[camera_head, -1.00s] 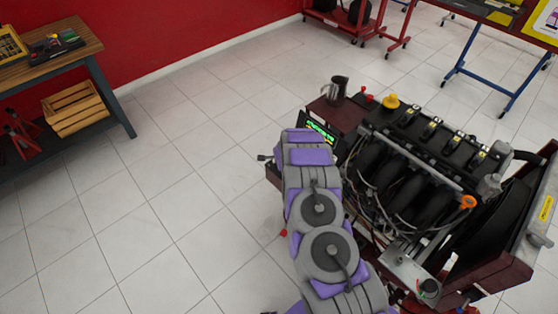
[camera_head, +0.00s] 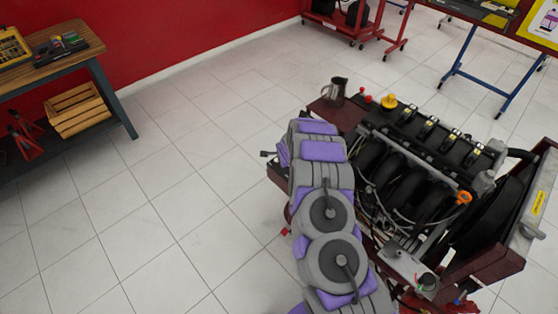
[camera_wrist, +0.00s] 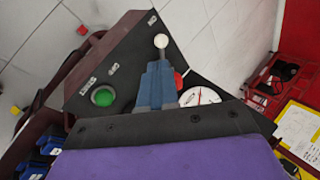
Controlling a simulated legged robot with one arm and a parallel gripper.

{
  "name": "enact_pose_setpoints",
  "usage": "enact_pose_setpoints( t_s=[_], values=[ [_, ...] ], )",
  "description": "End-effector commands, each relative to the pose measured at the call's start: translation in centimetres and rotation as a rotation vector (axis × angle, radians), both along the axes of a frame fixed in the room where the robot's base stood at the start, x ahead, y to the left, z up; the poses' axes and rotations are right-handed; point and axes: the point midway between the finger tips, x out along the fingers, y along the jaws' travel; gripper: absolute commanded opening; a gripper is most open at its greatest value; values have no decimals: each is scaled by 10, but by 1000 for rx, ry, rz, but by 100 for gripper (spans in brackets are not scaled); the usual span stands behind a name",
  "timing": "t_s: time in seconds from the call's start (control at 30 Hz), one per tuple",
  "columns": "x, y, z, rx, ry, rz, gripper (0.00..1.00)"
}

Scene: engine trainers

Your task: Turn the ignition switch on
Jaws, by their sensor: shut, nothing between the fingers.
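In the wrist view, a dark triangular panel (camera_wrist: 135,62) carries a green round button (camera_wrist: 104,96) marked START. ON and OFF lettering shows near its upper edges. A pale round knob (camera_wrist: 161,41), which looks like the ignition switch, stands between the lettering and my fingertips. My gripper (camera_wrist: 160,64) is shut and empty, its blue-grey fingers pointing at the knob from just below it in the picture. I cannot tell whether they touch. A red part (camera_wrist: 179,81) and a white dial (camera_wrist: 200,96) are partly hidden by my gripper. In the head view my arm hides the panel.
The engine trainer (camera_head: 410,165) fills the right of the head view, with a metal jug (camera_head: 335,90) and yellow cap (camera_head: 388,101) on it. A workbench (camera_head: 75,55) with a wooden crate (camera_head: 77,108) stands at the left. The tiled floor between is clear.

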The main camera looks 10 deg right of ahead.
Motion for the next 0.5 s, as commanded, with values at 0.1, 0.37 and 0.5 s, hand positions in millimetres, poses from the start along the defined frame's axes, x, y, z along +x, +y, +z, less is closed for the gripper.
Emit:
enact_pose_setpoints(
  t_s=[0.1,0.37,0.5],
  values=[
    [-2,-3,15,2,-3,-2,0],
    [-4,-7,21,1,-2,-1,0],
    [-5,-6,20,1,-1,-1,0]
  ],
)
